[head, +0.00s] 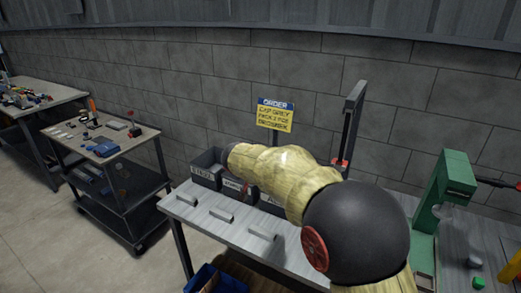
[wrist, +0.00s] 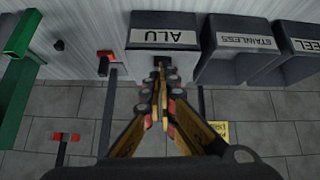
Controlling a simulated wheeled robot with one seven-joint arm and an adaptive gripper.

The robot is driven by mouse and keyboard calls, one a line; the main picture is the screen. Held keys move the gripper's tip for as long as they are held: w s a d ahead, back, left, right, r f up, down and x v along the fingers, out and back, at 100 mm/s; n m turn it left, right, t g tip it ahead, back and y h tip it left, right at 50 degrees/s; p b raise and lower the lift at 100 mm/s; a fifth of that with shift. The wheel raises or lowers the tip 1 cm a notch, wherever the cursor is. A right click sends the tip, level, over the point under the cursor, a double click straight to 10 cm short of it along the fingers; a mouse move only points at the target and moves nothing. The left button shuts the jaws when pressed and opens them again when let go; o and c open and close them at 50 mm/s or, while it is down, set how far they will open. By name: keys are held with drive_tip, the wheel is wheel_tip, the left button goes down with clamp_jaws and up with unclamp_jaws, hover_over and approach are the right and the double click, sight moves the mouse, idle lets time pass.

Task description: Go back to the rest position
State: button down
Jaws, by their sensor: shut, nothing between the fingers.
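In the wrist view my gripper (wrist: 160,70) is shut and empty. I cannot make out my gripper there, and the arm covers part of the bin row.
Beside ALU stand a STAINLESS bin (wrist: 245,42) and a STEEL bin (wrist: 306,45). Several grey bars (head: 221,215) lie along the bench front. A green press (head: 442,195) stands right, a dark post (head: 353,120) behind, and a yellow ORDER sign (head: 275,116) at the back.

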drive_tip(key=s+d+f+n+g+y, duration=0.1)
drive_tip(key=s+f+n+g, duration=0.15)
drive_tip(key=s, duration=0.45)
drive_tip(key=s+d+f+n+g+y, duration=0.1)
drive_tip(key=s+f+n, duration=0.25)
drive_tip(key=s, duration=0.45)
drive_tip(key=s+d+r+y, duration=0.1)
drive_tip(key=s+d+r, duration=0.1)
drive_tip(key=s, duration=0.8)
drive_tip(key=s+d+r+t, duration=0.1)
drive_tip(key=s+d+r, duration=0.2)
drive_tip(key=s, duration=0.6)
drive_tip(key=s+d+r+t+y, duration=0.1)
drive_tip(key=s+d+r, duration=0.2)
drive_tip(key=s, duration=0.7)
wheel_tip(320, 180, up, 3)
drive_tip(key=shift+s+d+f+y, duration=0.15)
drive_tip(key=shift+s+d+y, duration=0.1)
drive_tip(key=shift+s+y, duration=0.1)
